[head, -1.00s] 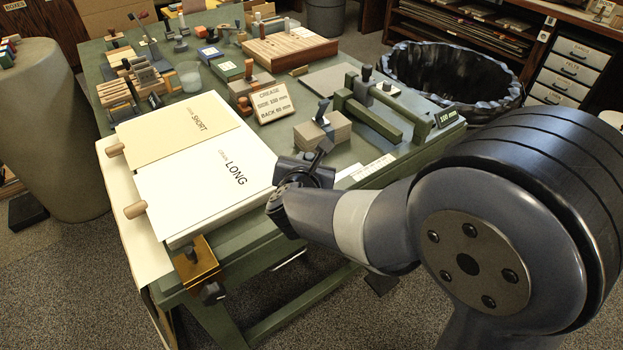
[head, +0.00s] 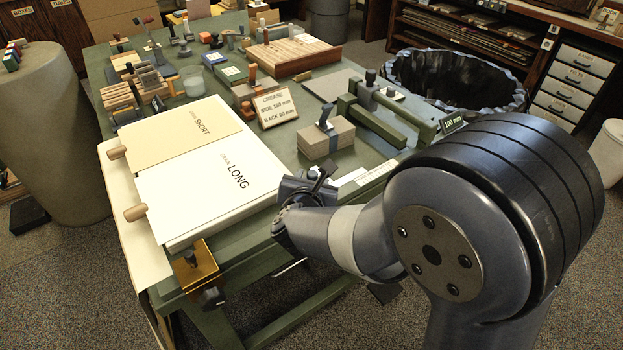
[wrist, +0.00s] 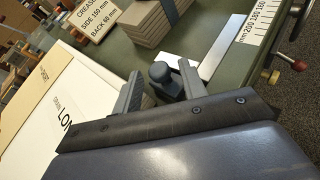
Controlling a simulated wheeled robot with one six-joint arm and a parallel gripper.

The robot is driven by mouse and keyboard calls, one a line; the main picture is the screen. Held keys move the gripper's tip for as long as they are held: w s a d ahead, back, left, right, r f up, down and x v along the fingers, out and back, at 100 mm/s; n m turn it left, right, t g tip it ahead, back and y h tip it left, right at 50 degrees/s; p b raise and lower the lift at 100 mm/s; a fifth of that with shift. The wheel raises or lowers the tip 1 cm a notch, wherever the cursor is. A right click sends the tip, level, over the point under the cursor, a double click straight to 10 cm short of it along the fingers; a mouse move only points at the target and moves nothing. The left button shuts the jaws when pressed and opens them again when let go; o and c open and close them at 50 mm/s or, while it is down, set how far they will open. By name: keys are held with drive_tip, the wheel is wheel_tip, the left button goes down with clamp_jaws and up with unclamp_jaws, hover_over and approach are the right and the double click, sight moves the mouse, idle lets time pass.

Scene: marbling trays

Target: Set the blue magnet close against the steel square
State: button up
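My gripper (wrist: 161,75) is low over the near edge of the green bench. Its two grey fingers stand apart, one on each side of a dark blue-grey knob (wrist: 160,77). The knob looks like the blue magnet's; its lower part is partly hidden by my gripper. A gap shows between the left finger and the knob; the right finger is closer to it. A bright flat metal piece (wrist: 214,57), apparently the steel square, lies just beyond and right of the knob. In the head view my gripper (head: 312,178) hides the magnet.
A strapped stack of grey boards (head: 325,139) stands behind my gripper. White and tan sheets (head: 205,190) lie to the left. A printed scale (wrist: 262,25) runs along the bench edge at right. A green press-like frame (head: 375,122) stands farther right.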

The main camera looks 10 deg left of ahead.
drive_tip(key=shift+o, duration=0.2)
drive_tip(key=shift+r, duration=0.1)
drive_tip(key=shift+r+p, duration=0.2)
drive_tip(key=shift+p, duration=0.2)
drive_tip(key=v, duration=1.2)
drive_tip(key=shift+p, duration=0.35)
